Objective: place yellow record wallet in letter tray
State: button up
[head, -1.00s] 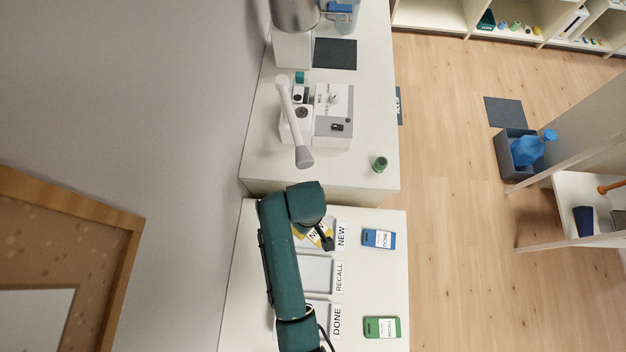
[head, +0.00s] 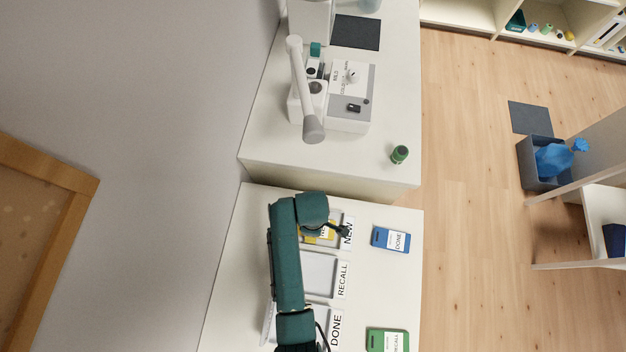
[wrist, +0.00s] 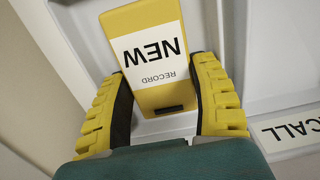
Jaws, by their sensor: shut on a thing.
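The yellow record wallet (wrist: 148,60) has a white label reading NEW and RECORD. In the wrist view it lies between the two yellow fingers of my gripper (wrist: 165,95), which is shut on it. The wallet is within the walls of a pale tray compartment (wrist: 75,45); whether it rests on the floor of it I cannot tell. In the head view the wallet (head: 318,236) shows partly beneath my teal arm, at the letter tray's NEW compartment (head: 338,218). My gripper itself is mostly hidden there by the arm.
The RECALL compartment (head: 318,275) is empty; the DONE compartment is partly covered by my arm. A blue wallet (head: 390,239) and a green wallet (head: 388,341) lie right of the tray. A white device (head: 345,95) and a green cylinder (head: 400,154) stand on the farther counter.

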jog(key=o, duration=0.9)
jog(key=shift+f, duration=0.1)
notch_tip(320, 180, up, 12)
jog(key=p, duration=0.2)
jog(key=shift+r+p, duration=0.2)
jog(key=shift+p, duration=0.1)
